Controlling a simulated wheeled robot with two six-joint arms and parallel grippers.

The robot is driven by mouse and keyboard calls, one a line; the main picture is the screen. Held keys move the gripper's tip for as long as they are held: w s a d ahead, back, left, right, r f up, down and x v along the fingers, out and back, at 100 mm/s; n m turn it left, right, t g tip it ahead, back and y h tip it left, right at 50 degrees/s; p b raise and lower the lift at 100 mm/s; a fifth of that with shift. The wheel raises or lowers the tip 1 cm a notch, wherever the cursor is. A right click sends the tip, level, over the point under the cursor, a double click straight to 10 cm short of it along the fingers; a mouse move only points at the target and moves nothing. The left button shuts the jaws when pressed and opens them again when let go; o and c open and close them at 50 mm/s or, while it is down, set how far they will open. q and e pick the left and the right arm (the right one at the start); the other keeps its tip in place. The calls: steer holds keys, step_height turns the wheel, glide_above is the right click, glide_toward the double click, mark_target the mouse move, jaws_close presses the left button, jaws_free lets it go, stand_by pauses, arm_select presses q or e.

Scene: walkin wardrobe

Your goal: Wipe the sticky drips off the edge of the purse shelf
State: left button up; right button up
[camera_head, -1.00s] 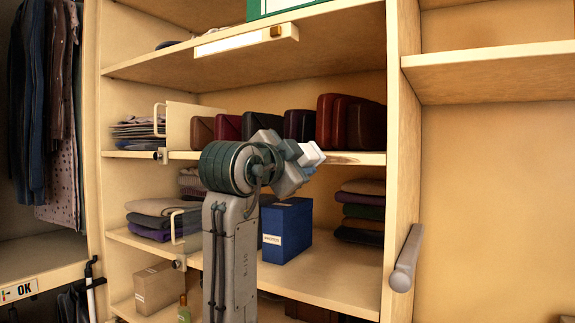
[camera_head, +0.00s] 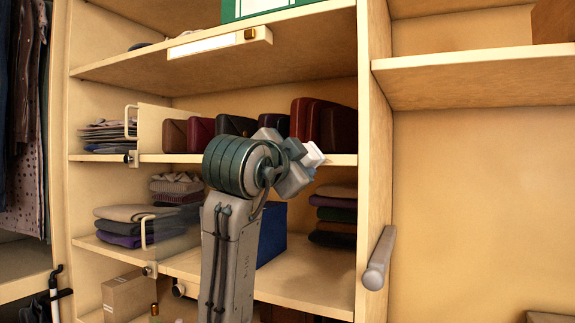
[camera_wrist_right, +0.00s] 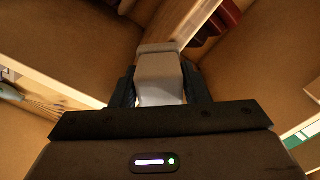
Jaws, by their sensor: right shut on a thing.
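The purse shelf (camera_head: 342,160) is the pale wooden board under the row of purses, and its front edge runs behind my right gripper. My right gripper (camera_head: 301,170) is shut on a whitish block-like wiping pad (camera_head: 313,155), at the right part of that edge. In the right wrist view the pad (camera_wrist_right: 160,75) sits between the two dark fingers, with its far end at a pale board edge (camera_wrist_right: 192,27). Whether it touches the edge I cannot tell. No drips show on the visible edge; the part behind the gripper and pad is hidden. My left gripper is out of view.
Several purses (camera_head: 237,125) stand on the shelf close behind the gripper. Folded clothes (camera_head: 333,215) and a blue box (camera_head: 272,233) are on the shelf below.

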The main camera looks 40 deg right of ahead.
mark_target(319, 162)
steer(key=shift+s+d, duration=0.4)
steer(key=shift+s, duration=0.45)
steer(key=shift+s+d+b, duration=0.25)
steer(key=shift+s+b, duration=0.2)
steer(key=shift+s, duration=0.15)
steer(key=shift+s+d+b, duration=0.15)
steer(key=shift+s+d, duration=0.05)
steer(key=shift+s, duration=0.3)
steer(key=shift+s+d+b, duration=0.15)
steer(key=shift+s, duration=0.3)
steer(key=shift+b, duration=0.3)
steer(key=shift+w+a, duration=0.5)
steer(key=shift+w, duration=0.6)
steer(key=shift+w+a, duration=0.45)
steer(key=shift+w, duration=0.7)
steer(key=shift+w+a, duration=0.5)
steer(key=shift+w, duration=0.6)
steer(key=w+a+p, duration=0.2)
steer(key=w+a, duration=0.1)
steer(key=w, duration=0.6)
steer(key=shift+w+a, duration=0.25)
steer(key=shift+a, duration=0.1)
steer(key=shift+a, duration=0.1)
